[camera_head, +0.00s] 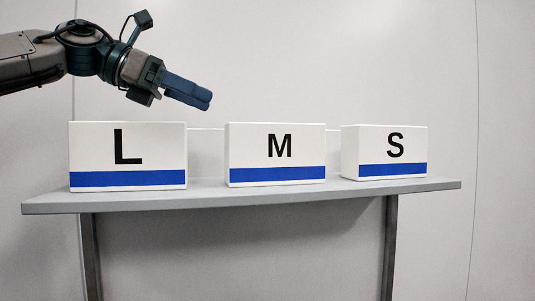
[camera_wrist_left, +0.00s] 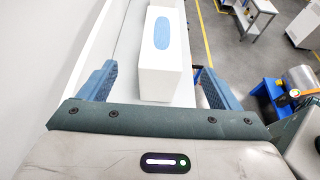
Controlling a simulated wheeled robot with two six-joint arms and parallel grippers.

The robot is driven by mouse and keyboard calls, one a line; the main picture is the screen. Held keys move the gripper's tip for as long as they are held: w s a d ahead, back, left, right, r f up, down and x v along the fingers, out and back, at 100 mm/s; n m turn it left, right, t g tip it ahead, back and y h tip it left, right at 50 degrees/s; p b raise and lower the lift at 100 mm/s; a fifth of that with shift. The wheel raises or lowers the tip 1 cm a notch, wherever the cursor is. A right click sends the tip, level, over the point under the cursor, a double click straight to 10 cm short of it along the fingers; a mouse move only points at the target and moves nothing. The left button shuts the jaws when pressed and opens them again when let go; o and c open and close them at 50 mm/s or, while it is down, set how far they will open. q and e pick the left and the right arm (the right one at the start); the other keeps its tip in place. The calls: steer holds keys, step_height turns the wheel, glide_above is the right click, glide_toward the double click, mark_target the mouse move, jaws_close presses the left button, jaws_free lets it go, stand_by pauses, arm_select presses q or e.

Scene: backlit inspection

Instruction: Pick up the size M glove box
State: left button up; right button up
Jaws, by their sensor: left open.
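The size M glove box (camera_head: 276,154) is white with a black M and a blue band low on its front. It stands upright in the middle of the shelf in the head view. My left gripper (camera_head: 205,98) is above and to the left of it, tilted down to the right, open and apart from the boxes. In the left wrist view, a white box (camera_wrist_left: 163,84) with a blue oval on top shows between the two spread blue fingers; its letter is hidden there. My right gripper is not in view.
The grey shelf (camera_head: 320,193) also bears the L box (camera_head: 128,155) on the left and the S box (camera_head: 385,152) on the right, with gaps between boxes. A pale wall stands behind. The left wrist view shows a floor area with a bench (camera_wrist_left: 262,6) and a blue bin (camera_wrist_left: 268,90).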

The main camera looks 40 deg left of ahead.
mark_target(257, 154)
arm_select(q)
steer(key=p+x, duration=0.1)
steer(key=x, duration=0.1)
steer(key=p+x, duration=0.1)
steer(key=x, duration=0.2)
steer(key=shift+w+d, duration=0.1)
steer(key=shift+d, duration=0.4)
steer(key=p+x, duration=0.1)
steer(key=x, duration=0.1)
steer(key=p+x, duration=0.2)
steer(key=shift+w+a, duration=0.2)
steer(key=shift+w, duration=0.1)
steer(key=shift+w+d+f, duration=0.2)
steer(key=shift+d, duration=0.25)
steer(key=shift+s+a, duration=0.15)
steer(key=shift+a, duration=0.05)
steer(key=c, duration=1.6)
